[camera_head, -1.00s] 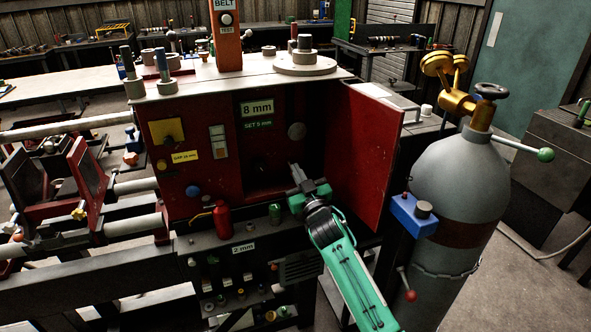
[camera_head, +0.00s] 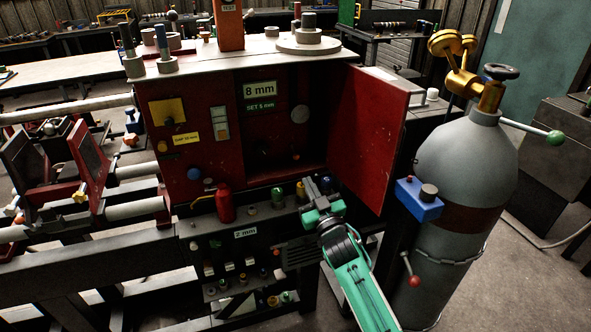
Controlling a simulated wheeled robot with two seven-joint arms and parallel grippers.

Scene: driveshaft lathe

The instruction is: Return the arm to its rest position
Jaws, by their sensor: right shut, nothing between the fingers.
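My right gripper (camera_head: 309,186) is at the end of the green arm that comes up from the bottom right. It is shut and empty, in front of the lower edge of the red machine's open bay. The red machine cabinet (camera_head: 216,160) fills the middle, with its red door (camera_head: 368,140) swung open to the right. A label reading 8 mm (camera_head: 260,90) is on the panel inside. My left gripper is not in view.
A grey gas cylinder (camera_head: 458,165) with a brass valve and a blue box (camera_head: 419,200) stands right of my arm. A ledge with a red bottle (camera_head: 225,203) and small coloured parts runs below the bay. Open floor shows at the lower right.

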